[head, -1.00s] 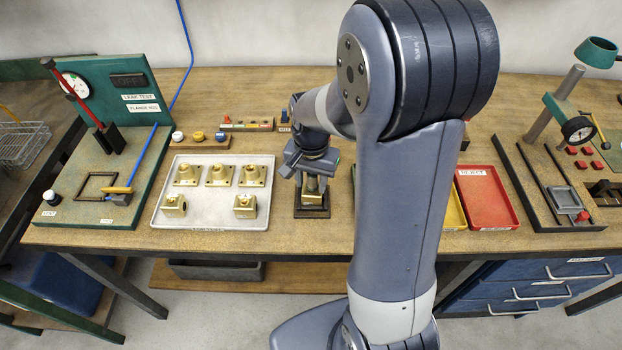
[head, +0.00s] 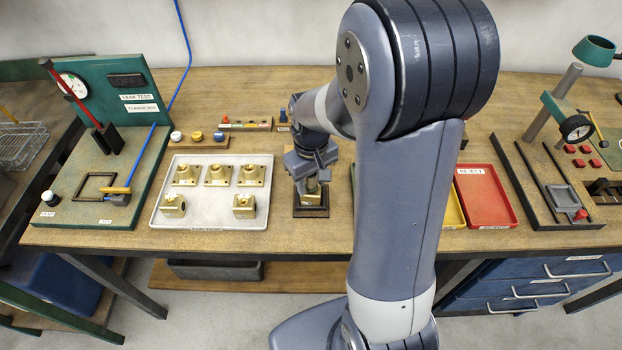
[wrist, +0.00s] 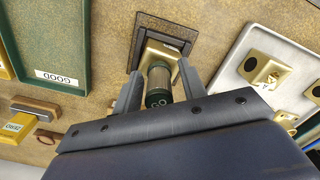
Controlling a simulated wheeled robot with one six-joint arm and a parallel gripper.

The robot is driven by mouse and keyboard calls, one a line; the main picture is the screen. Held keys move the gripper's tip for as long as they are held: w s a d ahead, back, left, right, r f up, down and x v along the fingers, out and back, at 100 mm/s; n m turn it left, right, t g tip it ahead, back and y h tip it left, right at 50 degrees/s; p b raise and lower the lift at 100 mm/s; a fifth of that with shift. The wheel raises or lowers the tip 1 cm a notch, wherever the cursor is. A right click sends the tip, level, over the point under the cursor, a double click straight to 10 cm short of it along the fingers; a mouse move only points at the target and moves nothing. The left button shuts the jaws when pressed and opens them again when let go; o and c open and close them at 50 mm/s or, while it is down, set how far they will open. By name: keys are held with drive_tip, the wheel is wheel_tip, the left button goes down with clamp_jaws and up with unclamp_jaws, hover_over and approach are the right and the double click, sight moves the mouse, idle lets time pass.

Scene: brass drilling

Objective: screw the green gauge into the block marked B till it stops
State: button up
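The green gauge (wrist: 158,88), with a metal barrel and a dark green end lettered GO, stands in a brass block (wrist: 163,52). The block sits in a dark square fixture (wrist: 137,37), which also shows in the head view (head: 311,212). No letter is readable on this block. My gripper (wrist: 160,68) is over the gauge, one finger on each side. Visible gaps separate the fingers from the gauge, so it looks open. How deep the thread has gone in is hidden.
A pale tray (head: 208,216) left of the fixture holds several brass parts. A yellow tray (head: 452,212) and a red reject tray (head: 484,198) lie to the right. The leak test stand (head: 133,90) is at far left, a gauge stand (head: 540,185) at far right.

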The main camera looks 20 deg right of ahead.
drive_tip(key=shift+c, duration=0.2)
drive_tip(key=c, duration=0.7)
drive_tip(key=m, duration=0.4)
drive_tip(key=shift+m, duration=1.2)
drive_tip(key=shift+c, duration=0.6)
drive_tip(key=m, duration=0.6)
drive_tip(key=shift+a+f, duration=0.15)
clamp_jaws()
drive_tip(key=o, duration=1.5)
unclamp_jaws()
drive_tip(key=shift+w, duration=0.1)
